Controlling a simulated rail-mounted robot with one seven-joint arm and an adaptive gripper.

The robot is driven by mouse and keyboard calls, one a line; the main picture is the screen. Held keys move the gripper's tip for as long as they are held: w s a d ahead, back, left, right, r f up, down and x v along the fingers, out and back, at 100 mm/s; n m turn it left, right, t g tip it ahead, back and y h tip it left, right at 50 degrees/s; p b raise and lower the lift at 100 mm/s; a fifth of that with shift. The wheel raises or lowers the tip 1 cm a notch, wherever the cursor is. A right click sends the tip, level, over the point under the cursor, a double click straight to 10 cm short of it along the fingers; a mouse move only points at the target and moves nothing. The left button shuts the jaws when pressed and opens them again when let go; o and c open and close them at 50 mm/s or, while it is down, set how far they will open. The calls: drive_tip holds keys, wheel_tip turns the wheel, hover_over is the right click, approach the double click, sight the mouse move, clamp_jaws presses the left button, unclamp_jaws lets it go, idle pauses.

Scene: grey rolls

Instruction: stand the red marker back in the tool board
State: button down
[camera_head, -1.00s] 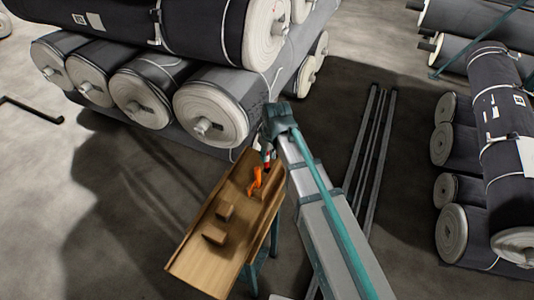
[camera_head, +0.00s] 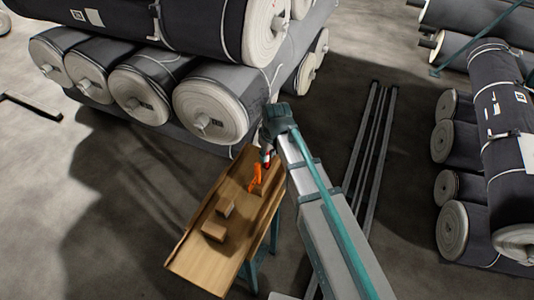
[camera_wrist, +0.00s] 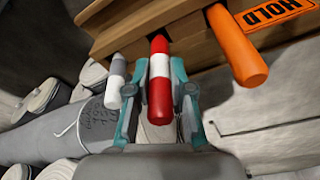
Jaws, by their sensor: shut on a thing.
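The red marker (camera_wrist: 159,84) has a white band and stands between the two fingers of my gripper (camera_wrist: 154,88), which is shut on it in the wrist view. Its rounded tip points up the picture toward the wooden tool board (camera_wrist: 190,28). I cannot tell whether the tip touches the board. In the head view the marker is a small red spot (camera_head: 267,159) below my gripper (camera_head: 266,150), by the far end of the wooden board (camera_head: 205,268). My gripper partly hides it there.
An orange tool (camera_wrist: 236,46) with a "HOLD" label beside it is right of the marker. A grey-and-white marker (camera_wrist: 115,80) is close on its left. Two wooden blocks (camera_head: 214,231) lie on the board. Large dark rolls (camera_head: 210,110) are stacked just beyond.

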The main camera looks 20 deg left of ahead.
sight(267, 165)
drive_tip(key=shift+f+b, duration=0.8)
drive_tip(key=shift+f, duration=0.9)
drive_tip(key=c, duration=0.9)
unclamp_jaws()
drive_tip(key=shift+c, duration=0.2)
drive_tip(key=shift+r, duration=0.15)
wheel_tip(267, 165, up, 12)
drive_tip(key=s+d, duration=0.1)
drive_tip(key=d, duration=0.1)
drive_tip(key=shift+s+f, duration=0.15)
drive_tip(key=shift+f, duration=0.05)
